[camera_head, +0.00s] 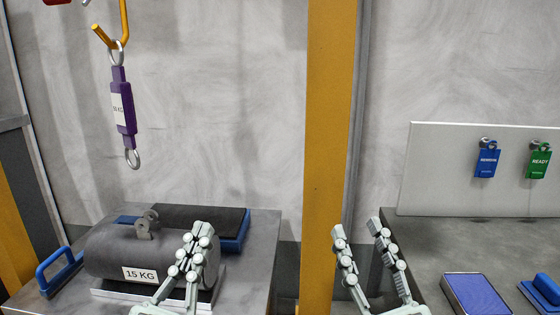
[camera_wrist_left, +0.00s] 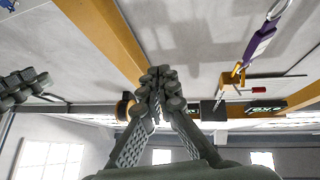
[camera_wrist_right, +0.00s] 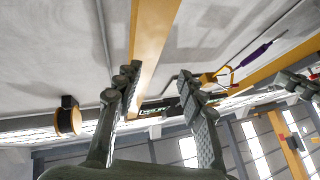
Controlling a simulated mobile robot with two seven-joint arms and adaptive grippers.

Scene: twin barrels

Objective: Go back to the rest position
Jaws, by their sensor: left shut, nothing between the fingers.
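My left gripper (camera_head: 198,240) is shut and empty. In the head view it is in front of the right end of a grey barrel labelled 15 KG (camera_head: 120,258) and hides part of it; I cannot tell whether they touch. Its closed fingers (camera_wrist_left: 158,85) also show in the left wrist view. My right gripper (camera_head: 358,232) is open and empty, in front of the gap by the yellow post. Its spread fingers (camera_wrist_right: 155,85) also show in the right wrist view, with nothing between them.
A yellow post (camera_head: 328,130) stands between two tables. A purple scale (camera_head: 123,105) hangs from a yellow hook (camera_head: 108,38). Blue (camera_head: 487,160) and green (camera_head: 538,162) tags hang on a white board (camera_head: 430,180). A blue-topped box (camera_head: 476,293) lies on the right table (camera_head: 425,240).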

